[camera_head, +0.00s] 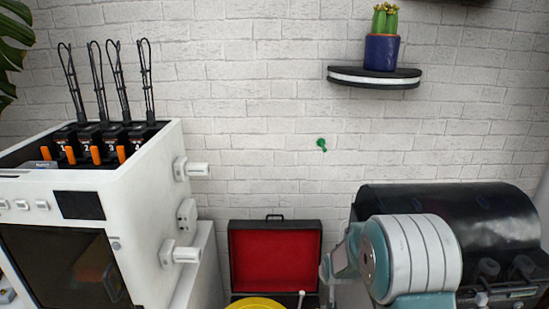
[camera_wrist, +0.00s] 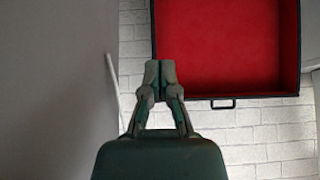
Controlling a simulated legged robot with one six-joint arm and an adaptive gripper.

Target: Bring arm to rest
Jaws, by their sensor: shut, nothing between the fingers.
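My gripper (camera_wrist: 160,78) shows in the wrist view with its two fingers together and nothing between them. In that view the fingertips overlap the lower left of the red-lined open lid; I cannot tell the distance between them. In the head view part of my arm (camera_head: 410,258), teal and white, is at the lower right, in front of a black machine. The gripper itself cannot be made out in the head view.
An open black case with red lining (camera_head: 275,255) stands low in the middle, with a yellow disc (camera_head: 255,304) before it. A white printer (camera_head: 150,215) is at left, a black machine (camera_head: 485,225) at right. A shelf (camera_head: 375,78) holds a potted cactus (camera_head: 382,50). The wall between is mostly clear.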

